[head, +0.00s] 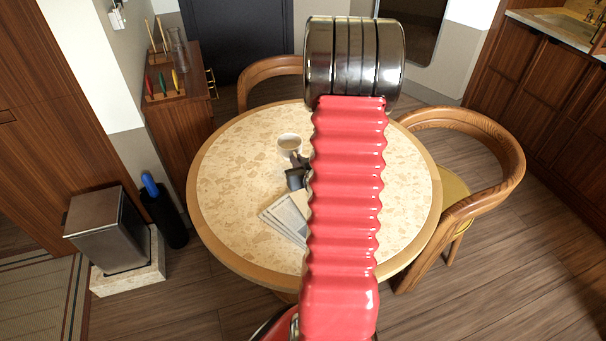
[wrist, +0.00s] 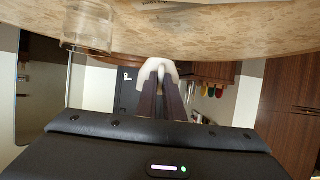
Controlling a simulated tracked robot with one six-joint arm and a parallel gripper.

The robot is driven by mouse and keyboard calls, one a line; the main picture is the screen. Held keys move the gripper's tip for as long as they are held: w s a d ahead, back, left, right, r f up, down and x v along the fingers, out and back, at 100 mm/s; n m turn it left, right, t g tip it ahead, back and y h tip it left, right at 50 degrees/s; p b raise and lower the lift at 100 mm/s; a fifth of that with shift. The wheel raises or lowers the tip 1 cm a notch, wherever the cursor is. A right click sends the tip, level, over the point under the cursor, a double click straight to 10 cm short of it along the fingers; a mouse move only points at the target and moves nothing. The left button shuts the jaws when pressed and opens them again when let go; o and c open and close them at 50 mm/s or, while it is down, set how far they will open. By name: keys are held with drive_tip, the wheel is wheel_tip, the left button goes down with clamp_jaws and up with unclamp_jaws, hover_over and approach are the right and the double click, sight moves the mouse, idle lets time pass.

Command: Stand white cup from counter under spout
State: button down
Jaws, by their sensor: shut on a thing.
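The white cup (head: 289,144) shows in the head view over the round table, upright with its open rim up. My gripper (head: 299,162) is at its near side, partly hidden behind my red arm. In the wrist view, which is upside down, the two dark fingers (wrist: 160,100) are closed on a white piece (wrist: 158,70) of the cup at their tips. I cannot tell from the head view whether the cup touches the table; in the wrist view it appears clear of it. I cannot make out a spout.
The round table (head: 230,205) bears a folded newspaper (head: 286,217). A clear glass (wrist: 88,28) stands on it in the wrist view. Wooden chairs (head: 500,150) stand around it. A bin (head: 107,230) is at left. A counter with a sink (head: 562,22) is at far right.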

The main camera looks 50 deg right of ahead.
drive_tip(key=shift+f, duration=1.65)
drive_tip(key=shift+f, duration=0.1)
drive_tip(key=shift+f, duration=2)
drive_tip(key=c, duration=1.9)
unclamp_jaws()
